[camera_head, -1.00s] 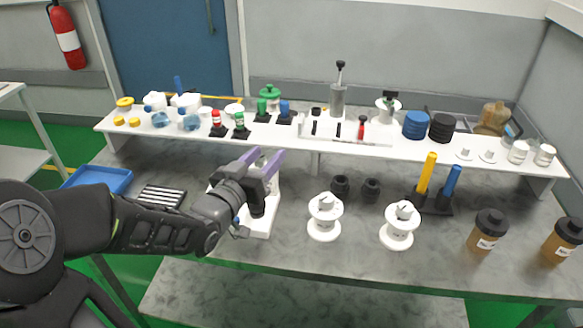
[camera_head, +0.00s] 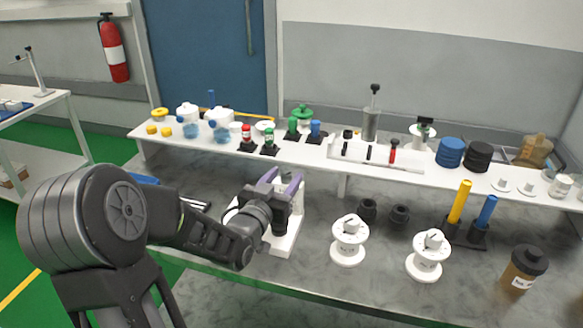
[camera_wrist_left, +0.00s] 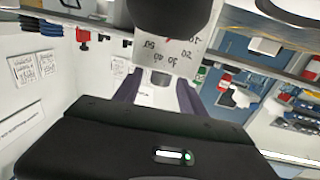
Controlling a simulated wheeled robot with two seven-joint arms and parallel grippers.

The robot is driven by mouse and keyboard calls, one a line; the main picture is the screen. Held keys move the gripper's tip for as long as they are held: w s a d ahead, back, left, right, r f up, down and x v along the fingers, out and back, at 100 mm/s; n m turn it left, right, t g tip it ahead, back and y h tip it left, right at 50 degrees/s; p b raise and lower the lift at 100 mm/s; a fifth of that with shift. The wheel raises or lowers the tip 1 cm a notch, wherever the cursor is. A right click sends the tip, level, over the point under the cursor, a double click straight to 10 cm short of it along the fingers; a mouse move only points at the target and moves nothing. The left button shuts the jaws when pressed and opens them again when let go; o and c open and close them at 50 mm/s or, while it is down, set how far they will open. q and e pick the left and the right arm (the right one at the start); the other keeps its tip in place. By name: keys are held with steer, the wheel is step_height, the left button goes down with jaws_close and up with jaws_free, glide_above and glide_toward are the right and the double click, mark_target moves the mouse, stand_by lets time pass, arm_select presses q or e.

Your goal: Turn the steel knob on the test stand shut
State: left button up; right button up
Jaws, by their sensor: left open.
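The white test stand (camera_head: 284,243) is on the grey lower worktop, partly hidden behind my left gripper. My left gripper (camera_head: 281,181) is open, with its purple fingers pointing up and away at the stand's upright. In the left wrist view, a pale plate with upside-down scale numbers (camera_wrist_left: 182,54) is just beyond the open fingers (camera_wrist_left: 159,90). A small grey piece (camera_wrist_left: 160,78) shows between the fingertips; I cannot tell if it is the steel knob or if the fingers touch it. A dark round part covers the top of that view. The knob is not clear in the head view.
A brown bottle (camera_head: 522,268) stands far right. The raised white shelf (camera_head: 320,150) behind holds many small parts. Bare worktop lies in front of the spools.

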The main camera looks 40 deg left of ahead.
arm_select(q)
steer(key=x, duration=0.4)
steer(key=shift+w+p, duration=0.25)
steer(key=shift+p, duration=0.1)
steer(key=shift+c, duration=0.4)
jaws_close()
